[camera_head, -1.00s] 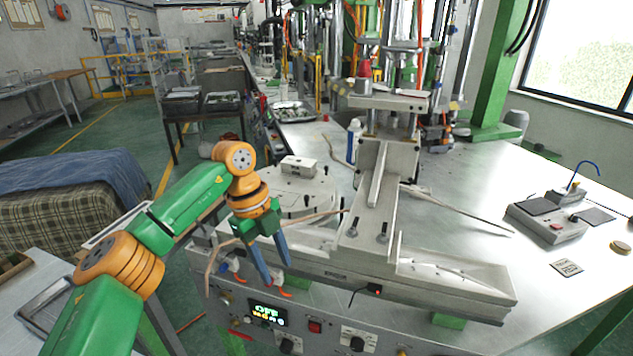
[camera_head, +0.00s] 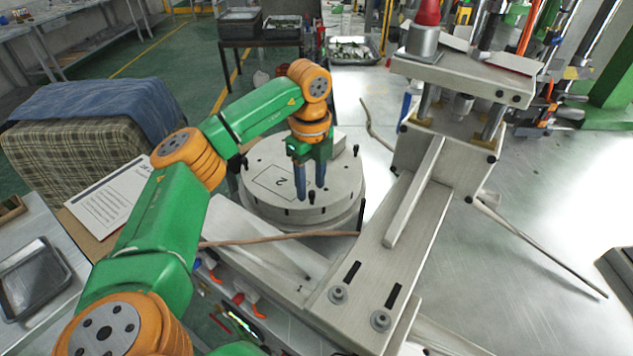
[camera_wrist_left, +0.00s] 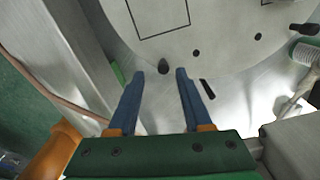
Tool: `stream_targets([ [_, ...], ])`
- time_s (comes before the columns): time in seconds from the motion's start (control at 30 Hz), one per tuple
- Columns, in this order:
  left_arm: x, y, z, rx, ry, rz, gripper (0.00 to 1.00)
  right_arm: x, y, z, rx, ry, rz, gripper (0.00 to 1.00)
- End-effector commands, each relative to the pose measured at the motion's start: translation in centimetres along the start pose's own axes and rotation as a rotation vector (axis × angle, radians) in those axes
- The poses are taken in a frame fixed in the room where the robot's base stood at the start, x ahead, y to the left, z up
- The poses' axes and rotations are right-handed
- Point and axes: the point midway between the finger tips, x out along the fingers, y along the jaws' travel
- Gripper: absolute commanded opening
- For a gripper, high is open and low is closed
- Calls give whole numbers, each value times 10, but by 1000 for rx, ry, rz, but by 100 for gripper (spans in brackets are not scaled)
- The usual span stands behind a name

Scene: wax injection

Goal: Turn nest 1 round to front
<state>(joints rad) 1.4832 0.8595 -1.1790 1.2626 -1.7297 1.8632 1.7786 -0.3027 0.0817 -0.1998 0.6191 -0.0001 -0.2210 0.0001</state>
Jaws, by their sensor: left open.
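The round grey turntable (camera_head: 343,180) stands left of the press, with an outlined plate marked 2 (camera_head: 283,181) on its top and several dark pegs near its rim. No mark 1 is readable. My left gripper (camera_head: 310,197) points down at the front part of the turntable, with its blue fingers open. My right gripper is not in view.
The press (camera_head: 455,150) and its sloping beam (camera_head: 365,262) stand close on the right of the turntable. A brown hose (camera_head: 275,238) crosses in front of it. A paper sheet (camera_head: 110,198) lies at the left. The bench (camera_head: 530,210) is mostly clear to the right.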

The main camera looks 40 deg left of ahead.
Motion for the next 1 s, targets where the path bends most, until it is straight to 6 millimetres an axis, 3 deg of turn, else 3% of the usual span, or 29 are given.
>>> stream_targets([
  [0.2, 22, 0, 0, 0, 1, 0, 50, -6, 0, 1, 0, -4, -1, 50],
  [0.4, 23, 0, 0, 0, 1, -1, 50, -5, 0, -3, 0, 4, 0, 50],
  [0.6, 23, 0, 0, 1, 1, -1, 0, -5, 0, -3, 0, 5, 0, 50],
  [1.0, 22, -1, 0, 1, 1, -3, 0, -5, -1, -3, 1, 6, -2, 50],
])
